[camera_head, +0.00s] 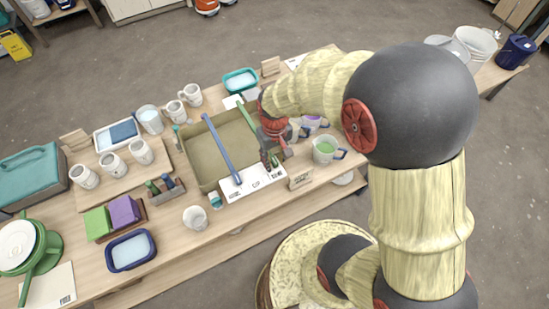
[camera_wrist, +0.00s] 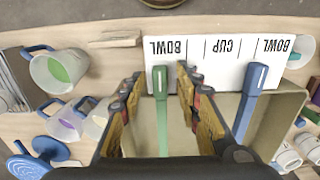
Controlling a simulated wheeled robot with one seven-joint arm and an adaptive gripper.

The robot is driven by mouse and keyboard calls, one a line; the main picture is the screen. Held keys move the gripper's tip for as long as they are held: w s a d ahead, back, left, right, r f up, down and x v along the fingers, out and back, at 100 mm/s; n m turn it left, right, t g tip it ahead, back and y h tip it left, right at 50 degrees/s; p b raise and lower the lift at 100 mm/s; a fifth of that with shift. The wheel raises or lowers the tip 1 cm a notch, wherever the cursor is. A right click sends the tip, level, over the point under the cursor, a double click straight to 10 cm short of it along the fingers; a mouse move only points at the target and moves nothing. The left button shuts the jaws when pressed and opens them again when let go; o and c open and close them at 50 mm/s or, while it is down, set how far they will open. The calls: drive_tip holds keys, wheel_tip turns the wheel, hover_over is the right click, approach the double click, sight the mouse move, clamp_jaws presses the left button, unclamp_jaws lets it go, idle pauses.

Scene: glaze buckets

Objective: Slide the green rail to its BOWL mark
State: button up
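The green rail (camera_wrist: 161,110) lies across the tan tray (camera_head: 203,168); its far part shows in the head view (camera_head: 246,117). Its end meets the white card (camera_wrist: 215,75), under the left BOWL word in the wrist view, a little left of the word's middle. The blue rail (camera_wrist: 248,102) lies apart to the right, its end near the other BOWL word; it also shows in the head view (camera_head: 222,148). CUP is between the words. My gripper (camera_wrist: 158,95) is open, its fingers on both sides of the green rail with visible gaps. In the head view, my gripper (camera_head: 272,155) hides the rail's near part.
A measuring cup with green liquid (camera_head: 325,150) stands right of the tray. A small wooden sign (camera_head: 301,179) stands by the card. Several mugs stand behind and left of the tray.

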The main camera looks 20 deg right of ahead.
drive_tip(key=shift+c, duration=0.8)
clamp_jaws()
